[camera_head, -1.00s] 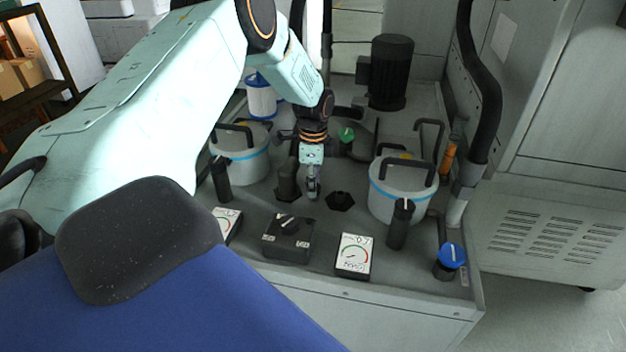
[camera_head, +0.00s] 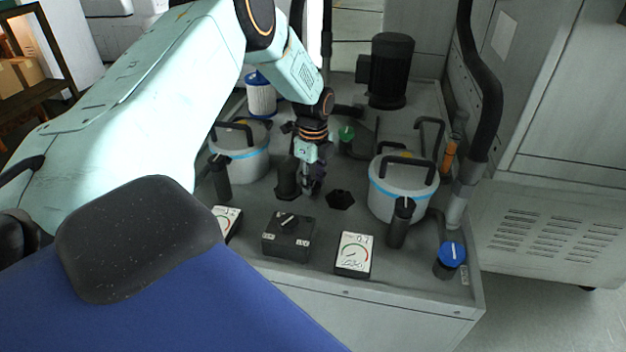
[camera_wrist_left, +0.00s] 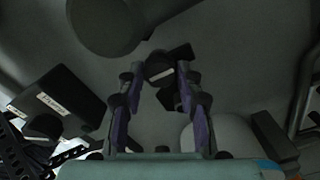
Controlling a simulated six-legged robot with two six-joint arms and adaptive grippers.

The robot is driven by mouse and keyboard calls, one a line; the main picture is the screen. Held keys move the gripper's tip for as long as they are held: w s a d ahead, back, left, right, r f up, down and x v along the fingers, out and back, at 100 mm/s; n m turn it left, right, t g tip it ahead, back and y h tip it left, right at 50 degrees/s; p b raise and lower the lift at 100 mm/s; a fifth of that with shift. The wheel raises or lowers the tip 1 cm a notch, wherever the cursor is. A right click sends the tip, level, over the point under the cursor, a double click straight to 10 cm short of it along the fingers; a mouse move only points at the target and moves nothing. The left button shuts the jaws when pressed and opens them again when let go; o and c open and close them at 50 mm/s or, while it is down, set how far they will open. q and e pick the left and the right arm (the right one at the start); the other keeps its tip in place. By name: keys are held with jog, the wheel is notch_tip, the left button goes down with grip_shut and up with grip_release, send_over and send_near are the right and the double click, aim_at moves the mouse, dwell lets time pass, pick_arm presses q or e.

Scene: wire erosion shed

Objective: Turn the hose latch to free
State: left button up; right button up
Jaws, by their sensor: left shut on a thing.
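My left gripper (camera_head: 312,186) reaches down to the middle of the bench top in the head view. In the left wrist view its two purple-sided fingers (camera_wrist_left: 160,95) are closed in on a small black part with a white mark, which I take to be the hose latch (camera_wrist_left: 160,71). A dark lever-like piece lies beside it, against the right finger. In the head view the gripper hides most of the latch. A dark post (camera_head: 287,180) on a flat base stands just left of the fingers. My right gripper is not in view.
Lidded pots (camera_head: 240,163) (camera_head: 390,203) with black handles stand on both sides. A black switch box (camera_head: 288,236), a gauge (camera_head: 354,254) and a blue-topped knob (camera_head: 452,256) line the front edge. A black hex piece (camera_head: 341,199) lies right of the fingers. A dark motor (camera_head: 391,75) stands behind.

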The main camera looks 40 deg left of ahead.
aim_at(314, 185)
pick_arm(q)
jog(key=shift+s+d+f, duration=0.1)
jog(key=o, duration=1.1)
jog(key=shift+o, duration=0.2)
notch_tip(314, 185, up, 12)
dwell(0.5)
